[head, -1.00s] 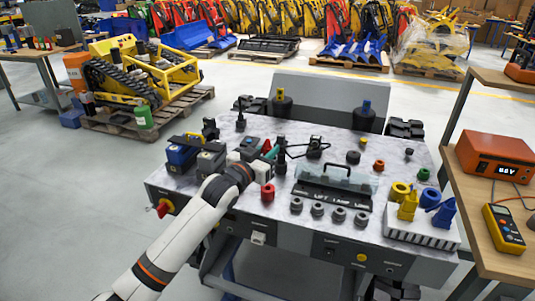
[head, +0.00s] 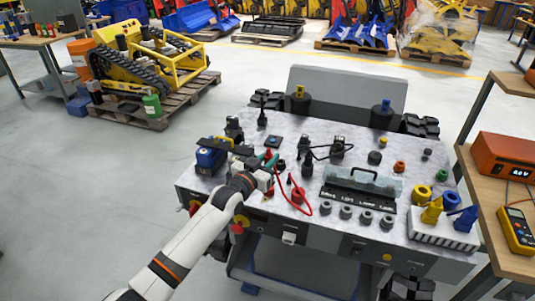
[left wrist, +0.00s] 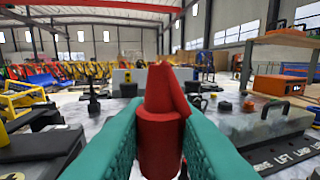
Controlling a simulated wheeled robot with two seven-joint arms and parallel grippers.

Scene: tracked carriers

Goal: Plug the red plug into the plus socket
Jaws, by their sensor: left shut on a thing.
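My left gripper (head: 270,162) is shut on the red plug (left wrist: 158,132). In the left wrist view the plug stands upright between the teal fingers, with a tilted red part behind it. In the head view the held plug is small and partly hidden by the gripper, above the left part of the bench. A thin red cable (head: 311,208) loops down to the right of the gripper. A red cylinder (head: 298,196) stands on the bench to the right. I cannot make out a plus mark, so I cannot tell which fitting is the plus socket. My right gripper is out of view.
The grey-topped bench (head: 240,127) holds a blue battery-like block (head: 209,158), a clear-lidded box (head: 362,186), a row of grey knobs and a white ribbed block (head: 440,236) with yellow and blue pieces. A side table (head: 492,208) with an orange meter (head: 506,160) stands right.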

